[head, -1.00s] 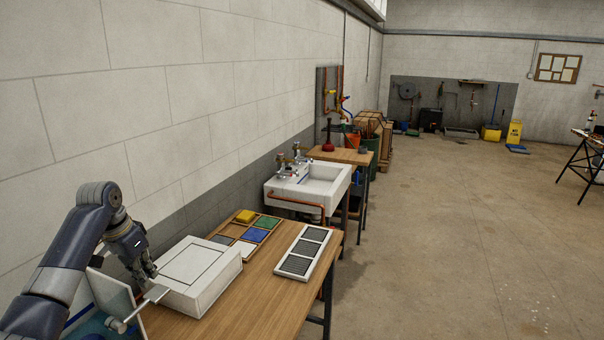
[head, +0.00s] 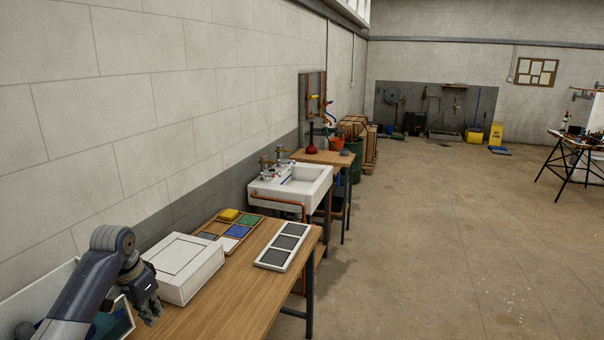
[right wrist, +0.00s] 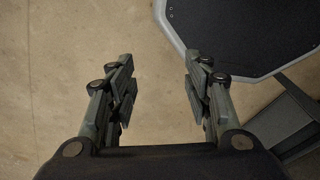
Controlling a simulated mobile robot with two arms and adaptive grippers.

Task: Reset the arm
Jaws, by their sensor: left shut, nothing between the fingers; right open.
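My left arm comes in from the lower left in the head view, bent at the elbow. Its gripper (head: 150,314) points down, shut and empty, in front of the white box (head: 184,268) at the near left end of the wooden workbench (head: 262,275). I cannot tell how far it is above the bench. My right gripper (right wrist: 158,82) shows in the right wrist view. Its two fingers are wide apart with nothing between them, over bare concrete floor. The right arm is not in the head view.
Behind the box lie a tray of coloured pads (head: 232,226) and a white panel with dark grilles (head: 286,246). A sink (head: 292,188) stands beyond the bench. The wall (head: 130,110) runs close along the left. Floor (head: 420,240) on the right is open.

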